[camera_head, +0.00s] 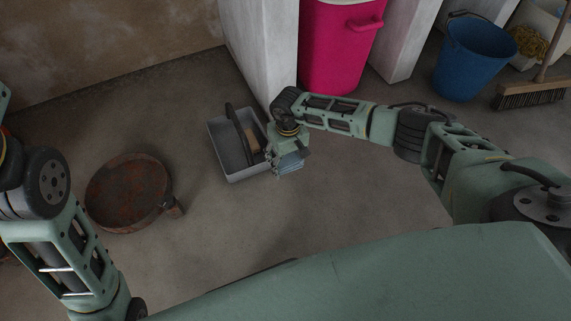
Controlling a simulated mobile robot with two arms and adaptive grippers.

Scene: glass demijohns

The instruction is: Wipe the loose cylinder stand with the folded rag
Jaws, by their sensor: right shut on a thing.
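A round, rusty, shallow pan-like stand (128,192) lies on the floor at left, with a small rusty caster-like part at its lower right. It looks like the loose cylinder stand. My right gripper (287,153) is low beside the right side of a grey caddy. It is shut on a small blue-grey bundle (290,163), which looks like the folded rag. The fingertips are small and partly hidden, so the exact grip is unclear. My left arm enters at the left edge; its gripper is out of view.
The grey caddy (217,150) has a dark upright handle and a brown block inside. A pink bin (338,50), white pillars, a blue bucket (470,62) and a broom (530,94) stand at the back. The floor between stand and caddy is clear.

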